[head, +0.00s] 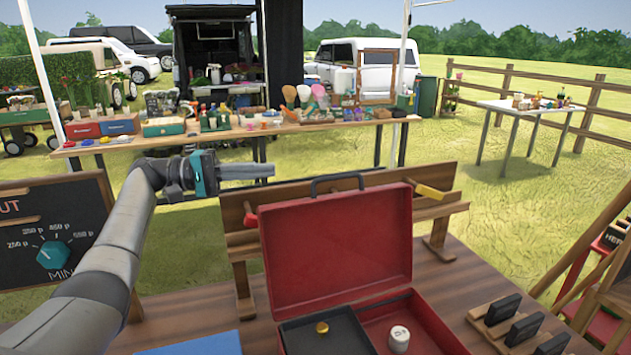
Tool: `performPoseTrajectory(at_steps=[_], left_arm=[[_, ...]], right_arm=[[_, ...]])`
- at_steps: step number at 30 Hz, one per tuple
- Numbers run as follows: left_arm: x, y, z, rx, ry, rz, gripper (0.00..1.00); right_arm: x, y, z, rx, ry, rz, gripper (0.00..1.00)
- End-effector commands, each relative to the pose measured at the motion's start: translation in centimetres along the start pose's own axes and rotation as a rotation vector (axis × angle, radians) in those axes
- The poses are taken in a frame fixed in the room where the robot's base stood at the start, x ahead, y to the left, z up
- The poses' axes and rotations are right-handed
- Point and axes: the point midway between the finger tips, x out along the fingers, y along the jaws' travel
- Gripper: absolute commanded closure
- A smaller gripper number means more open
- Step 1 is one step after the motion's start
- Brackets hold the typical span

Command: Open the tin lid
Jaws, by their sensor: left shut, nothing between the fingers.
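The red tin (432,328) stands on the wooden table in front of me. Its red lid (337,245) is raised, tilted back near upright, with a dark handle (338,183) at its top edge. My right gripper is not in view.
A wooden rack (247,243) stands behind the lid, with a yellow-handled tool (428,190) on it. Black blocks (502,309) sit on a wooden holder at right. A blue sheet (190,345) lies at front left. A dial board (55,230) is at far left.

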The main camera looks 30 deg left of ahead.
Motion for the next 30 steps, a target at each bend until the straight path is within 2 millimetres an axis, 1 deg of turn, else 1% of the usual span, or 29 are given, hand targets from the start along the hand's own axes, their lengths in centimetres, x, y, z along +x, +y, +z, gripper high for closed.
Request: performPoseTrajectory(at_steps=[1, 3, 5, 7, 13, 18, 19, 21, 30], left_arm=[[0.1, -0.2, 0.0, 0.001, -0.001, 0.001, 1.00], [0.5, -0.2, 0.0, 0.002, -0.002, 0.001, 1.00], [1.0, -0.1, 0.0, 0.002, -0.002, 0.001, 1.00], [2.1, -0.1, 0.0, 0.002, -0.003, 0.002, 1.00], [6.3, -0.1, 0.1, 0.002, -0.004, 0.003, 1.00], [10.1, 0.0, 0.1, 0.002, -0.003, 0.003, 1.00], [10.4, -0.1, 0.2, 0.002, -0.003, 0.001, 1.00], [10.2, -0.2, 0.7, 0.002, 0.001, -0.002, 1.00], [10.7, -0.2, 2.9, 0.001, 0.000, -0.001, 1.00]], right_arm=[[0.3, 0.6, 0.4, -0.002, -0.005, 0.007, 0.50], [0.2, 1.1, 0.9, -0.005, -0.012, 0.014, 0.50], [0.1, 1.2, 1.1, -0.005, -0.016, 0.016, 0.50], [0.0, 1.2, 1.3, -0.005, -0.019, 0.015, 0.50], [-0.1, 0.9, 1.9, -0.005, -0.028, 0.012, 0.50], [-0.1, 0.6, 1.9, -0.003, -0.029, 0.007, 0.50], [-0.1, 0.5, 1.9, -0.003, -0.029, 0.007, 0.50], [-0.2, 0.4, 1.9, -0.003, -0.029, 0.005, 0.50], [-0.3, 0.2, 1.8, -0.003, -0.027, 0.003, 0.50]])
